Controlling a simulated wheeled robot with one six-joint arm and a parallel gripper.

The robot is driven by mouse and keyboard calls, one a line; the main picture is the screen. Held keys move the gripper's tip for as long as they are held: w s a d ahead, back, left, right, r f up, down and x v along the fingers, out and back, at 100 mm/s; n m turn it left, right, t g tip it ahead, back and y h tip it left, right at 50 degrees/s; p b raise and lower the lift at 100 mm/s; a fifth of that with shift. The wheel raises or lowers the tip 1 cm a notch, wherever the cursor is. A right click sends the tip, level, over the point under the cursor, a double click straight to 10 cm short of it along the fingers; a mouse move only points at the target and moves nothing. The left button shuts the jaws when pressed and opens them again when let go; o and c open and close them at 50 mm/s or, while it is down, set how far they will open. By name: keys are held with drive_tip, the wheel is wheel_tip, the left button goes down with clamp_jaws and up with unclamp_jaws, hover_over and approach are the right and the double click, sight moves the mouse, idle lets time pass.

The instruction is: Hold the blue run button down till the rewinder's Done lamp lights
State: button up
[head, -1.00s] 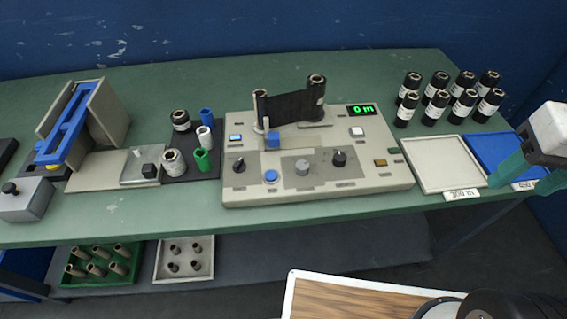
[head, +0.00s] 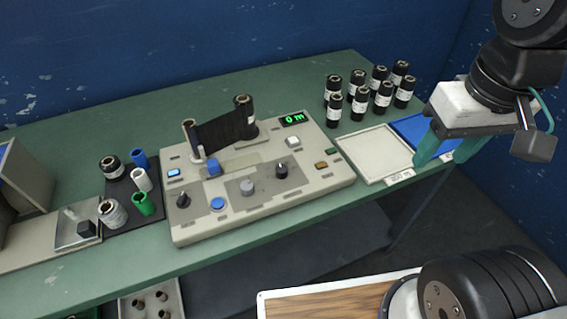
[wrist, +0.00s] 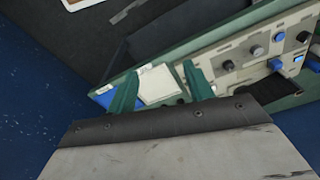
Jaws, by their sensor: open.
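The rewinder (head: 270,203) is a beige console on the green bench, left of my gripper in the head view. A round blue button (head: 217,203) sits near its front edge, between a black knob and a grey knob. A lit pale-blue square (head: 174,172) is at its left end. A green display (head: 292,119) reads 0 m. An amber block (head: 321,165) and a dark green block (head: 333,151) sit at its right end; I cannot tell which is the Done lamp. My gripper (head: 440,160) is open and empty by the trays, away from the button. Its teal fingers also show in the wrist view (wrist: 160,70).
A pale tray (head: 370,175) and a blue tray (head: 410,122) lie right of the rewinder, with several black rolls (head: 357,85) behind. A black ribbon (head: 222,130) spans two upright cores on the rewinder. Coloured cores (head: 143,204) stand to its left.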

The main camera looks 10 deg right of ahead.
idle(0.3)
clamp_jaws()
idle(1.6)
